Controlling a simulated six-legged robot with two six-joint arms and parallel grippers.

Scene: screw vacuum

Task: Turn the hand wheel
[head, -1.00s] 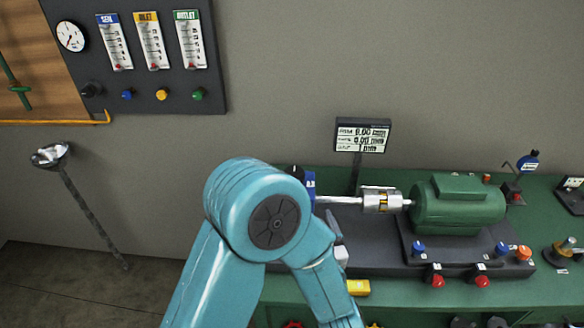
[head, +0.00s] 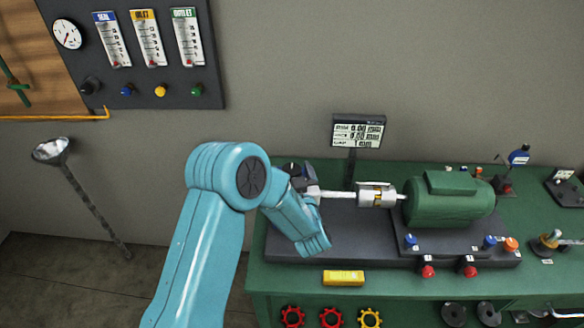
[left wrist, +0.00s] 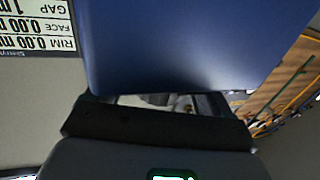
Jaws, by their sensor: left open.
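I cannot surely make out a hand wheel in either view. My left arm reaches over the bench, and its left gripper (head: 305,180) is at the left end of the silver shaft (head: 338,195). The gripper is open, but its fingers are small and partly hidden by the arm. The shaft runs right through a silver coupling (head: 376,195) to a green motor (head: 449,203). In the left wrist view a large smooth blue surface (left wrist: 190,45) fills the upper middle, very close to the dark gripper body. I cannot tell whether they touch. My right gripper is not in view.
A display (head: 358,131) stands behind the shaft. A yellow block (head: 343,277) and red knobs (head: 428,271) are near the front of the green bench (head: 290,277). Red and yellow toothed rings (head: 369,318) are below.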

